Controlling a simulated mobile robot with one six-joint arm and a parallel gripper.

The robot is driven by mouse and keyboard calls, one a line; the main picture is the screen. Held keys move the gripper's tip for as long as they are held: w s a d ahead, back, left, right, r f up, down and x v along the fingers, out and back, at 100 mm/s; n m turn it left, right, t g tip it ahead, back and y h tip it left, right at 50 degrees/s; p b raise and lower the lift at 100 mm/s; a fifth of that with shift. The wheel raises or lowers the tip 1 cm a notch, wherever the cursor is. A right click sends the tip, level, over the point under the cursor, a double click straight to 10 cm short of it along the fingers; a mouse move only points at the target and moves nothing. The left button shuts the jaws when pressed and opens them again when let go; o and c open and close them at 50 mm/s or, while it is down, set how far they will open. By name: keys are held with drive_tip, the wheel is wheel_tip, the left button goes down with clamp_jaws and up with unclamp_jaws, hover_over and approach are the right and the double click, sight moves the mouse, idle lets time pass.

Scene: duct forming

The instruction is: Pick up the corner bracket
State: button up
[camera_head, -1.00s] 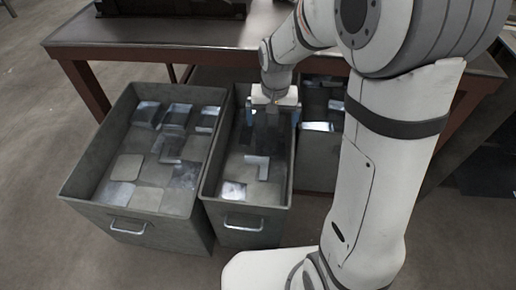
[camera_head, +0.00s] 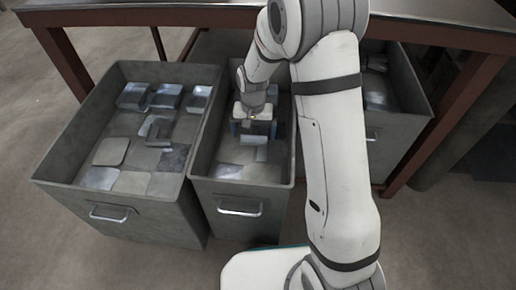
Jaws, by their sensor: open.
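My gripper (camera_head: 254,131) is inside the middle grey bin (camera_head: 207,150), pointing down, with its two blue fingers spread apart. A pale metal piece, likely the corner bracket (camera_head: 254,141), lies just below and between the fingers. The gripper body hides part of it, and I cannot tell whether the fingers touch it. A flat grey plate (camera_head: 230,171) lies nearer the front of the same bin, apart from the gripper.
A wider grey bin (camera_head: 62,178) at left holds several metal plates and bent pieces. Another bin (camera_head: 404,118) stands at right, partly behind my arm. A table (camera_head: 140,15) with reddish legs stands behind and over the bins' far ends.

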drive_tip(key=shift+f, duration=0.95)
drive_tip(key=shift+r, duration=0.1)
drive_tip(key=c, duration=0.9)
drive_tip(key=shift+r, duration=0.1)
